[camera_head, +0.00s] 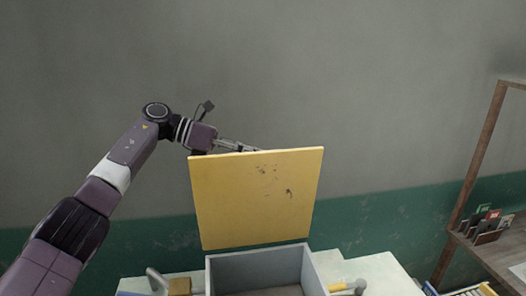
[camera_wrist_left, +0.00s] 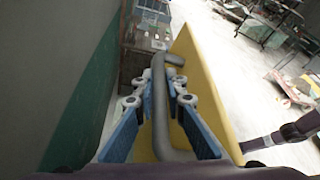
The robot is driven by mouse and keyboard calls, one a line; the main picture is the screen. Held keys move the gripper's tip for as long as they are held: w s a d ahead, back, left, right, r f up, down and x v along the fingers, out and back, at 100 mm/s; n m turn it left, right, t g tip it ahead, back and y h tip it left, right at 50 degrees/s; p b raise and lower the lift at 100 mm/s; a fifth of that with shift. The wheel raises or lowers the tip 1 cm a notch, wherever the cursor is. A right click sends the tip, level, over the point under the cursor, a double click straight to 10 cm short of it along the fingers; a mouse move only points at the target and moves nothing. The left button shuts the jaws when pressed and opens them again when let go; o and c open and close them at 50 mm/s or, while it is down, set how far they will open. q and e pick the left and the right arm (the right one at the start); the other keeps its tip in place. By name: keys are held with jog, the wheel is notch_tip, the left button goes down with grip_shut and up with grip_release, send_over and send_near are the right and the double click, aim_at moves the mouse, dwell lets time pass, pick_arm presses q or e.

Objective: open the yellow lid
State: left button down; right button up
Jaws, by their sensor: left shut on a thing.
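The yellow lid (camera_head: 255,200) stands raised, nearly upright, above the back of a grey box (camera_head: 260,268), and its stained face is towards me in the head view. The top of the box is uncovered. My left arm reaches to the lid's top edge, and its gripper goes behind the lid there, so the fingertips are hidden in the head view. In the left wrist view the blue fingers of my left gripper (camera_wrist_left: 166,95) are shut around a grey bar handle (camera_wrist_left: 161,130) beside the yellow lid (camera_wrist_left: 197,75). My right gripper is not in view.
The box stands on a pale worktop (camera_head: 375,268) with small tools at both sides. A grey and green wall (camera_head: 400,120) is behind. A wooden shelf unit (camera_head: 475,160) with small items stands at the right. The air left and right of the lid is clear.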

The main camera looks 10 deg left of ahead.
pick_arm(q)
jog(key=shift+w+a+f+p, duration=0.2)
jog(key=shift+w+p, duration=0.1)
jog(key=shift+w, duration=0.3)
jog(key=c, duration=2.2)
grip_release()
jog(key=shift+c, duration=0.2)
jog(key=v, duration=0.7)
jog(key=shift+a, duration=0.2)
jog(key=shift+r, duration=0.1)
